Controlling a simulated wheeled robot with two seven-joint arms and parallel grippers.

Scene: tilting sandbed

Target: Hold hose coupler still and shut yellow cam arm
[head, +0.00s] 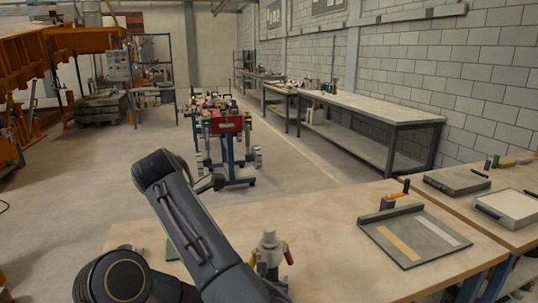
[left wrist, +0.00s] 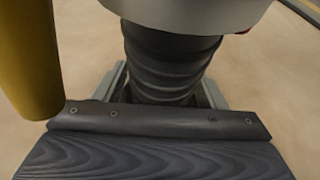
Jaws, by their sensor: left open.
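The hose coupler (head: 268,243) stands upright on the near wooden table, a pale grey body with a yellow cam arm (head: 253,261) at its left and a red cam arm (head: 288,256) at its right. Both arms hang down and outward. My left arm crosses in front and hides part of the coupler's base. In the left wrist view, the pale coupler body (left wrist: 185,12) sits above a dark ribbed hose (left wrist: 165,65), with the yellow arm (left wrist: 30,60) close at left. My right gripper is out of view.
A grey tray (head: 415,237) with yellow and white strips lies right of the coupler. A second bench (head: 500,228) at the right holds a grey box and a white tray. A cart (head: 232,160) stands behind the table. The tabletop between coupler and tray is clear.

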